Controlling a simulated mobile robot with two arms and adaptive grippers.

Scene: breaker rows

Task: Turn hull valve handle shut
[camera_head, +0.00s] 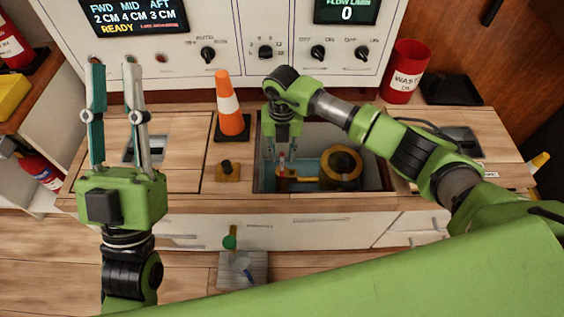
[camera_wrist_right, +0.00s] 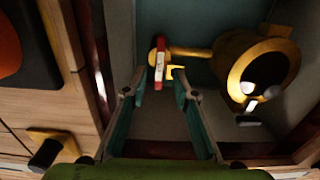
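The valve handle, a small red bar with a pale lower part (camera_wrist_right: 159,58), sits in the open recess in the counter. It joins a yellow pipe (camera_wrist_right: 190,52) that leads to a round yellow fitting (camera_wrist_right: 262,70), also in the head view (camera_head: 341,166). My right gripper (camera_wrist_right: 158,88) is open and reaches down into the recess. The handle lies just beyond its fingertips, roughly between them; I see no grip on it. In the head view the fingers partly hide the handle (camera_head: 282,160). My left gripper (camera_head: 113,68) is open and empty, pointing up over the counter's left side.
An orange cone (camera_head: 229,110) and a black knob on a yellow base (camera_head: 228,171) stand left of the recess (camera_head: 258,180). A red waste bin (camera_head: 404,72) stands behind right. The control panel (camera_head: 230,20) runs along the back. The recess walls are close around the right gripper.

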